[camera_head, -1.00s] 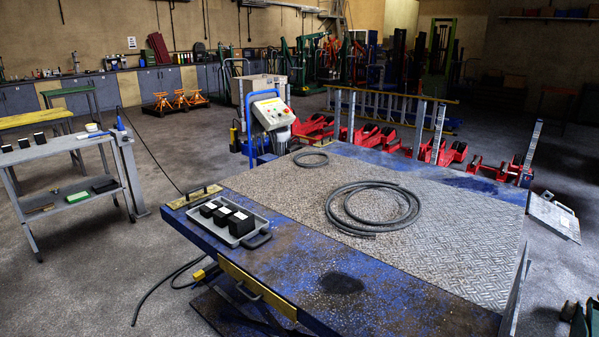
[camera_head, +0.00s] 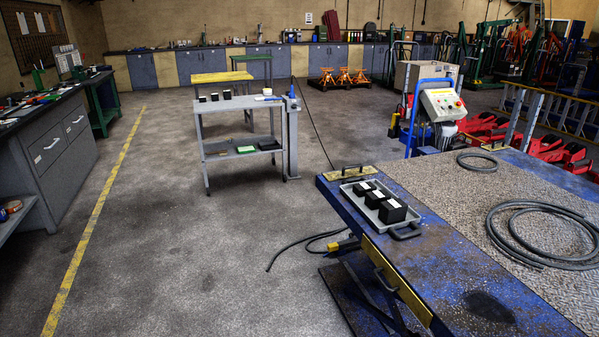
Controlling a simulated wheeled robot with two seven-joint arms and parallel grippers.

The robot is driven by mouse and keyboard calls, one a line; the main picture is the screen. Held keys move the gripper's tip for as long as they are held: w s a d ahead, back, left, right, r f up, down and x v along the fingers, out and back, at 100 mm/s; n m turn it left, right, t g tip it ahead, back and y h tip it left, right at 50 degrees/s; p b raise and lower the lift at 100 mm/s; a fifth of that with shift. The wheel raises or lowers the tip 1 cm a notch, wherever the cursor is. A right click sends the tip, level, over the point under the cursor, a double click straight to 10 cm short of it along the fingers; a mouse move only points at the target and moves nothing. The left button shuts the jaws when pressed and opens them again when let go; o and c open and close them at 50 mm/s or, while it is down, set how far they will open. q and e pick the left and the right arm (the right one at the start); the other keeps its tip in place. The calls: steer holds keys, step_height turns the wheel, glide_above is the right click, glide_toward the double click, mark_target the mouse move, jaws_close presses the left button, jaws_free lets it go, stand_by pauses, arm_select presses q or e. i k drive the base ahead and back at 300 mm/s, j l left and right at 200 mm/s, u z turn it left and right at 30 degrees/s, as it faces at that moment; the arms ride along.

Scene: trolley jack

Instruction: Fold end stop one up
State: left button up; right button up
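The lift table (camera_head: 450,240) with a blue, worn frame and tread-plate top stands at the right. A yellow plate with a dark handle (camera_head: 360,174) lies flat on its far left corner. A yellow flap with a handle (camera_head: 395,280) hangs along the table's near left side. I cannot tell which of these, if either, is end stop one. Neither of my grippers is in view.
A grey tray with black blocks (camera_head: 378,204) sits on the table, with coiled hoses (camera_head: 530,255) on its top. A control panel (camera_head: 442,104) stands behind. A grey trolley (camera_head: 225,151) is mid-floor. A workbench (camera_head: 60,150) stands left.

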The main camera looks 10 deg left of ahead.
mark_target(354, 170)
steer(key=i+j, duration=0.25)
steer(key=i, duration=0.2)
steer(key=i+j+z, duration=0.1)
steer(key=i, duration=0.35)
steer(key=i+j, duration=0.4)
